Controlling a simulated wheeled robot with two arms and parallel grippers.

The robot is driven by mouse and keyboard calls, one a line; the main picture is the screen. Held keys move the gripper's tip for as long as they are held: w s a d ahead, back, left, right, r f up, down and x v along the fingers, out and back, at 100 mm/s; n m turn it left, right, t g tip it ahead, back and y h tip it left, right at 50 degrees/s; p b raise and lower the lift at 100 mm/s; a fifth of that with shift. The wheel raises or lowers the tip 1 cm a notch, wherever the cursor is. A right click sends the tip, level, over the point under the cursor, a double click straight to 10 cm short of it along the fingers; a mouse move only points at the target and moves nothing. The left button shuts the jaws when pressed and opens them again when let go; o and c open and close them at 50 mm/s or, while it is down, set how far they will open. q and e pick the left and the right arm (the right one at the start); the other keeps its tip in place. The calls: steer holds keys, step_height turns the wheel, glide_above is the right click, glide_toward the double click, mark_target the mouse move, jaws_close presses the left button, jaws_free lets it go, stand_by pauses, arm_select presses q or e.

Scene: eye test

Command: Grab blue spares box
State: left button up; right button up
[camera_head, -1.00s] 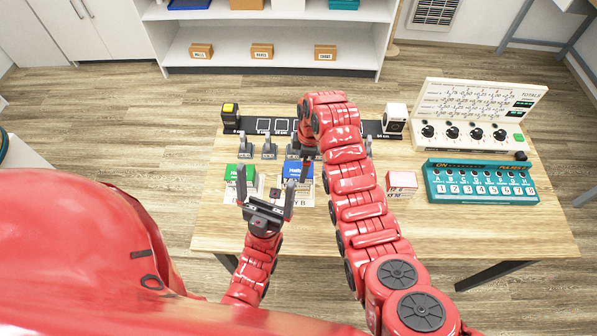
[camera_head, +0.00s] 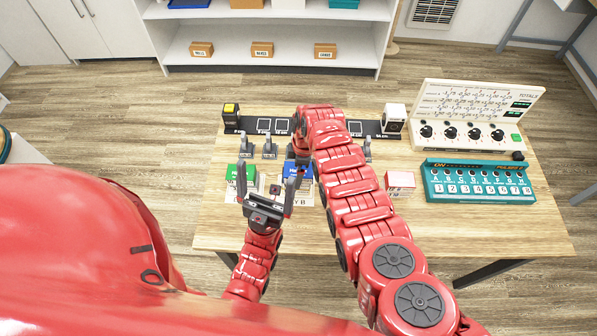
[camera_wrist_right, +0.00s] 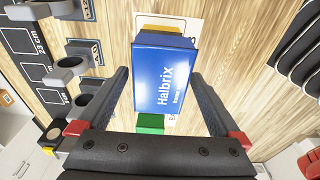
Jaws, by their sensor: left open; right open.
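The blue box (camera_head: 304,172), marked "Halbrix", is on the table left of my right arm, which partly hides it in the head view. In the right wrist view the blue box (camera_wrist_right: 164,75) shows large, with its label up. My right gripper (camera_wrist_right: 160,78) is open, its fingers appearing on either side of the box's near part with gaps; I cannot tell its height above the box. In the head view my right arm mostly hides that gripper. My left gripper (camera_head: 266,178) is open and empty, between the green and blue boxes in the picture.
A green box (camera_head: 232,172) is to the left, and a small red-and-white box (camera_head: 400,180) to the right. Grey clips (camera_head: 269,148) stand behind, along a dark marked strip (camera_head: 265,125). A teal button panel (camera_head: 480,182) is at right. The front of the table (camera_head: 440,235) is clear.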

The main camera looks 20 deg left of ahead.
steer(key=c, duration=1.4)
